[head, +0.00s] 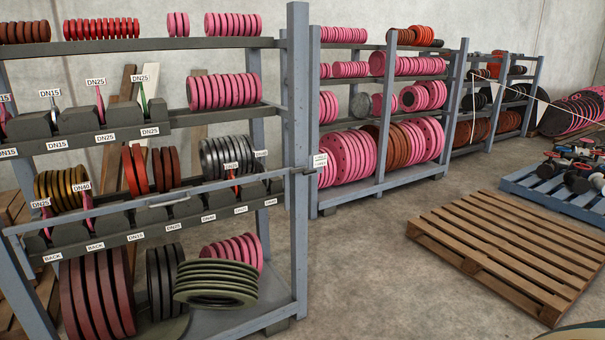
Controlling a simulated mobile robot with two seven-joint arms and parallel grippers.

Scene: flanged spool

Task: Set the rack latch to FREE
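The near rack (298,220) fills the left of the head view. A small dark fitting that looks like the rack latch (303,171) sits on its right front post, at the end of a grey front bar (110,208). A small white sign (320,160) stands just right of it; its lettering is too small to read. I cannot tell which setting the latch is in. A grey handle (169,200) is on the front bar. Neither of my grippers is in view.
Labelled tilted cradles (117,230) and several flanges (216,283) fill the near rack. More racks with pink and brown flanges (350,155) stand behind. A wooden pallet (510,245) lies at right, beside a blue pallet (555,190). Concrete floor (370,270) between is clear.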

